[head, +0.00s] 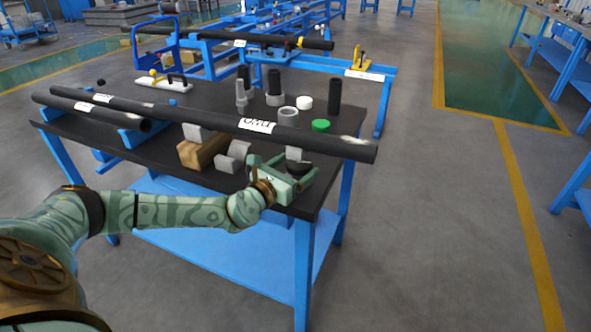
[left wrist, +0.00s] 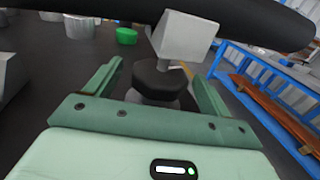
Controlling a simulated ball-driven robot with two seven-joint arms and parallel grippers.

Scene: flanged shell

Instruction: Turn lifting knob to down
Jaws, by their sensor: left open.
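The lifting knob is a dark faceted knob (left wrist: 158,80) below a grey support block (left wrist: 184,38) in the left wrist view. In the head view the knob (head: 301,166) is partly hidden by my gripper, under the grey block (head: 294,153) at the table's front right. A long black pipe (head: 205,117) runs just above that block. My left gripper (head: 284,168) is open, its fingers reaching toward the knob. In the left wrist view its fingers (left wrist: 158,72) stand on either side of the knob, with visible gaps. Whether they touch it is unclear. My right gripper is not in view.
The dark-topped table (head: 215,98) carries a wooden block (head: 203,150), grey blocks, several cylinders and a green cap (head: 320,126) behind the pipe. Another black pipe (head: 90,108) lies at the left. The floor right of the table is open.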

